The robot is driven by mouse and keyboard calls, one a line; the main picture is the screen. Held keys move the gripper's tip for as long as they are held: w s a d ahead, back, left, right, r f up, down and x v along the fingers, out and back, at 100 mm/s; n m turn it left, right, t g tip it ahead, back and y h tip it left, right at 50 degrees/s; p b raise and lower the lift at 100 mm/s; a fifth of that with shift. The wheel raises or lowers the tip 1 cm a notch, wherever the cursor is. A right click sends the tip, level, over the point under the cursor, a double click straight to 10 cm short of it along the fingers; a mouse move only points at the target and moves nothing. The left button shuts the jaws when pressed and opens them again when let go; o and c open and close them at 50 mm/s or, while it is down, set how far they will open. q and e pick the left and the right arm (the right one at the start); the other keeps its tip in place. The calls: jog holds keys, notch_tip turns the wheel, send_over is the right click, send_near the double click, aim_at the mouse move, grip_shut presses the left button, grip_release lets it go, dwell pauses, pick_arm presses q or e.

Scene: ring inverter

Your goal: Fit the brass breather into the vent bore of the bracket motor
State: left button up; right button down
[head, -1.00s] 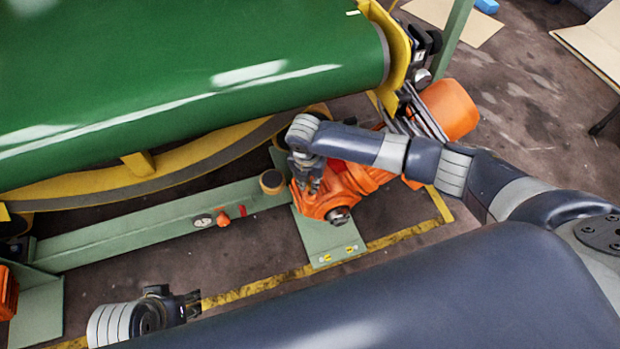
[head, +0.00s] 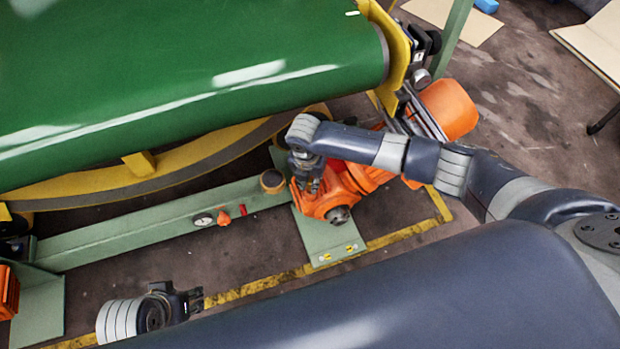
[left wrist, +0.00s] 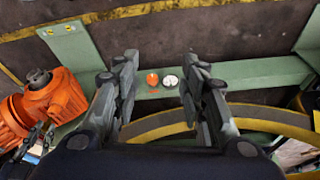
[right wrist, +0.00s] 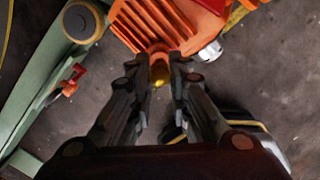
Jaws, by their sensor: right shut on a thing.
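The orange bracket motor (head: 335,192) lies beside the green conveyor, by a green foot plate; it also shows in the left wrist view (left wrist: 45,105) and the right wrist view (right wrist: 165,22). My right gripper (head: 308,190) is over the motor's left end. In the right wrist view, its fingers (right wrist: 160,82) are shut on the small brass breather (right wrist: 160,76), which is against or just in front of the motor's orange housing. The vent bore is hidden, so I cannot tell whether the breather is in it. My left gripper (head: 196,302) is open and empty, apart from the motor; its fingers (left wrist: 158,85) show apart.
Floor between beam and yellow line is clear.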

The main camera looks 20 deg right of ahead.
pick_arm(q)
jog(key=shift+w+f, duration=0.15)
jog(key=shift+f, duration=0.3)
dwell(0.3)
pick_arm(e)
jog(key=shift+f, duration=0.1)
jog(key=shift+f, duration=0.25)
pick_arm(q)
jog(key=shift+s+v, duration=0.2)
jog(key=shift+v, duration=0.75)
pick_arm(e)
jog(key=shift+f, duration=0.25)
pick_arm(q)
jog(key=shift+a, duration=0.1)
